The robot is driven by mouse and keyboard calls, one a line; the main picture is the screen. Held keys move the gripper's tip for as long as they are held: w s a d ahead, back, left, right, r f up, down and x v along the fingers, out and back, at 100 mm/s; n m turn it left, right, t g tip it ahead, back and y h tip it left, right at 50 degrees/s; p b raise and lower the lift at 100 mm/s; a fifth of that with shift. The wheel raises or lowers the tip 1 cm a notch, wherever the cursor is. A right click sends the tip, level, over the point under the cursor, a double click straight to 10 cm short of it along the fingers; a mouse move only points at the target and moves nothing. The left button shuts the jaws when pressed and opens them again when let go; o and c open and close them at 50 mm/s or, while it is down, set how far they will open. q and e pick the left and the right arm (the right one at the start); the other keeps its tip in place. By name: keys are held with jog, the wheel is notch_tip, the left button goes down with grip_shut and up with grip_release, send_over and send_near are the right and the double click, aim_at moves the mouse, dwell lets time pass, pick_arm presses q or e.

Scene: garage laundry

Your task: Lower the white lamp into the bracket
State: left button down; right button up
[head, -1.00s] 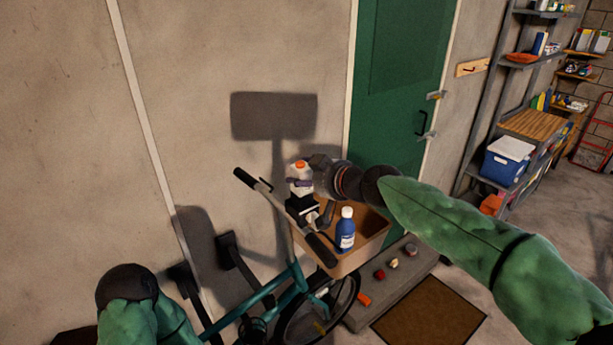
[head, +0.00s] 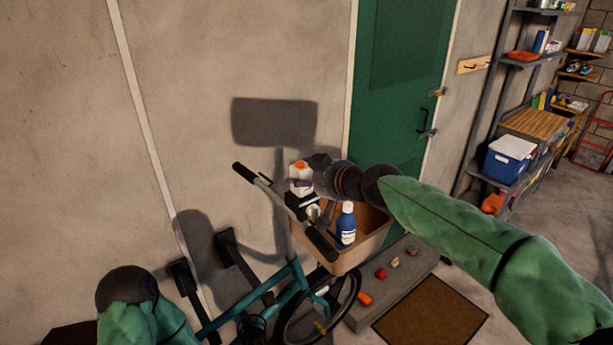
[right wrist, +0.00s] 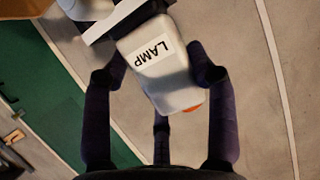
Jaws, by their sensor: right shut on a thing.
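The white lamp (head: 300,173) has an orange top and stands slightly tilted above the bike's handlebar. In the right wrist view the lamp (right wrist: 158,72) shows a "LAMP" label. My right gripper (head: 316,174) is shut on it from the right, and its fingers (right wrist: 160,76) lie on both sides of the lamp. The black bracket (head: 299,203) is on the handlebar, right under the lamp. The lamp's lower end is at or just above the bracket; I cannot tell whether it is inside. My left gripper is out of view.
A blue bottle (head: 346,224) with a white cap stands in the tan basket (head: 348,262), close to my right gripper. The handlebar (head: 276,200) runs diagonally below. A green door (head: 392,100) and bare wall are behind. A step with small items and a brown mat (head: 430,312) lie right.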

jog(key=o, duration=1.3)
jog(key=v, duration=1.2)
